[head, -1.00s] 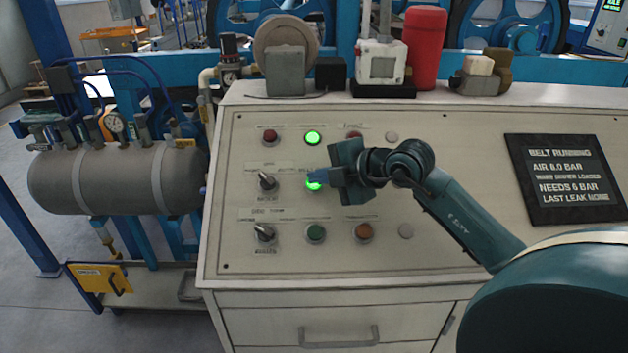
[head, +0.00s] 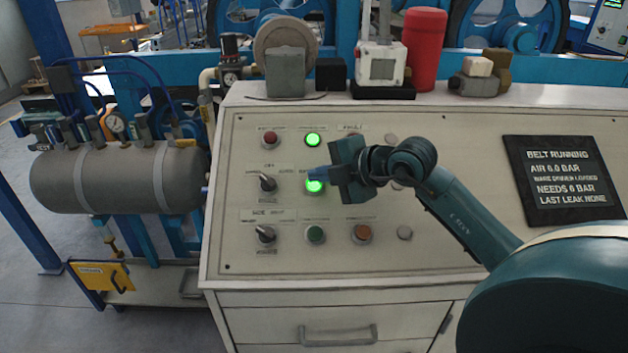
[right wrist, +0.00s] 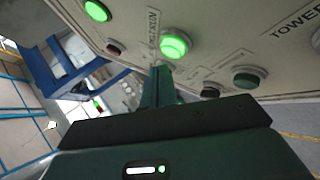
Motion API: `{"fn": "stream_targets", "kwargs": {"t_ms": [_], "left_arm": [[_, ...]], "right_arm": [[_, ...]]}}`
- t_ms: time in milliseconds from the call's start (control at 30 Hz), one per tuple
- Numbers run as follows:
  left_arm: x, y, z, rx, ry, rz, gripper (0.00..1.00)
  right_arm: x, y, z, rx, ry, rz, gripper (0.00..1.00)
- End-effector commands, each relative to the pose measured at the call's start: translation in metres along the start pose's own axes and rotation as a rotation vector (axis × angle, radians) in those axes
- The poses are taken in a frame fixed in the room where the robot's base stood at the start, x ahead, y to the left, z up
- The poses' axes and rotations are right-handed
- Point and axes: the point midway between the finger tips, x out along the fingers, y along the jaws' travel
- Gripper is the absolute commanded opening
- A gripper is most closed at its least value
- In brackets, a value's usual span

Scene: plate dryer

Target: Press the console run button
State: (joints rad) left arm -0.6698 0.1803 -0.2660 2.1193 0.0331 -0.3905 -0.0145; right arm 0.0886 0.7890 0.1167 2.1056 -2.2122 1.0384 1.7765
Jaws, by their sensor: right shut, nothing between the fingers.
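The console's slanted panel (head: 285,210) bears rows of buttons and switches. A lit green button (head: 314,186) sits in the middle row; it also shows in the right wrist view (right wrist: 175,45), beside a label partly readable as "RUN". My right gripper (head: 318,173) is shut and empty, its tips just above and partly over that button in the head view. In the right wrist view the shut fingers (right wrist: 158,85) point toward the panel, with their tips close below the button. Whether they touch the panel is not clear. My left gripper is not in view.
Another lit green button (head: 313,139) and a red button (head: 270,138) are in the top row. Two selector switches (head: 267,183) stand out at the left. A dark green button (head: 315,233) and an orange one (head: 362,233) are below. A black status board (head: 563,180) is at right.

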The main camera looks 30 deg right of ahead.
Motion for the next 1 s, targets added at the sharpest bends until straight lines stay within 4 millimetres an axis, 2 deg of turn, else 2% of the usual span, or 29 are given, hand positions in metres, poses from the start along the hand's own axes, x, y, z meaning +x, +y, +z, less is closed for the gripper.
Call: {"fn": "stream_targets", "kwargs": {"t_ms": [433,1000], "left_arm": [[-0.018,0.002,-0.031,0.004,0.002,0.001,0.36],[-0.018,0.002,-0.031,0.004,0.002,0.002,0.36]], "right_arm": [[-0.031,0.025,-0.022,0.0,0.001,0.0,0.0],[-0.033,0.024,-0.024,0.0,0.0,0.001,0.0]]}}
